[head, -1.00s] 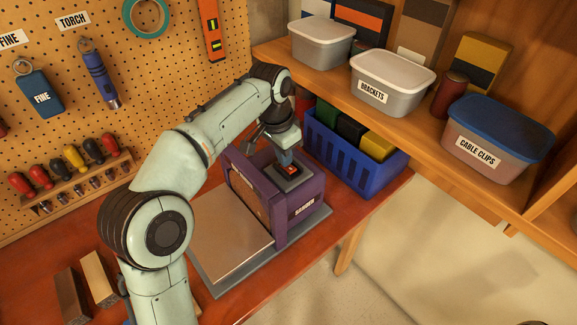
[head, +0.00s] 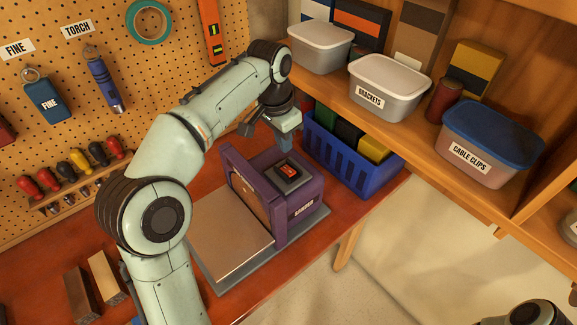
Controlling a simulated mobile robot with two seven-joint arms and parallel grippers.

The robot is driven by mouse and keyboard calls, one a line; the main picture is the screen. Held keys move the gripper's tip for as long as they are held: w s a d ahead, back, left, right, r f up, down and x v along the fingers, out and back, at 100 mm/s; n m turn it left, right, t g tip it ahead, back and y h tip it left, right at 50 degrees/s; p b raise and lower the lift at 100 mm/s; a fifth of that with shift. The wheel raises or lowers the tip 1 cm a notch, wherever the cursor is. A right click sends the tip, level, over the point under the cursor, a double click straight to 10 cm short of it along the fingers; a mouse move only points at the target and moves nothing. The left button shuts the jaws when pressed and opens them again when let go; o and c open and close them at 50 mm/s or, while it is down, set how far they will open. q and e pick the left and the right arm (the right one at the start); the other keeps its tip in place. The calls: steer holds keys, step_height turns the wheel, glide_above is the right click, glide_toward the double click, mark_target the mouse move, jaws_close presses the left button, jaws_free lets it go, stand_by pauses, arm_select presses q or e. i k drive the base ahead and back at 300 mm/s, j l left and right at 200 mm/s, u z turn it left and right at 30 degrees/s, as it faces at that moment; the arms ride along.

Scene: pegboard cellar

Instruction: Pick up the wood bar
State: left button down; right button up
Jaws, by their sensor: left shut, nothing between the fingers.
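Two wood bars lie side by side on the red-brown bench at the lower left: a light wood bar (head: 108,276) and a darker brown one (head: 80,297). The light bar's lower end is close to my left arm in the picture. My left gripper (head: 286,148) is shut and empty, just above the purple sander (head: 300,206), far from the bars. The sander's red switch (head: 287,170) shows below the fingertips. My right gripper is out of view; only a bit of my right arm shows at the bottom right.
A blue basket (head: 350,166) stands right behind the sander. The shelf above holds a brackets box (head: 388,90) and a cable clips box (head: 485,150). A screwdriver rack (head: 75,183) lines the pegboard. The bench between rack and bars is clear.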

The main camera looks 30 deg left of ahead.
mark_target(113, 290)
steer(key=k+l, duration=0.8)
steer(key=k, duration=0.05)
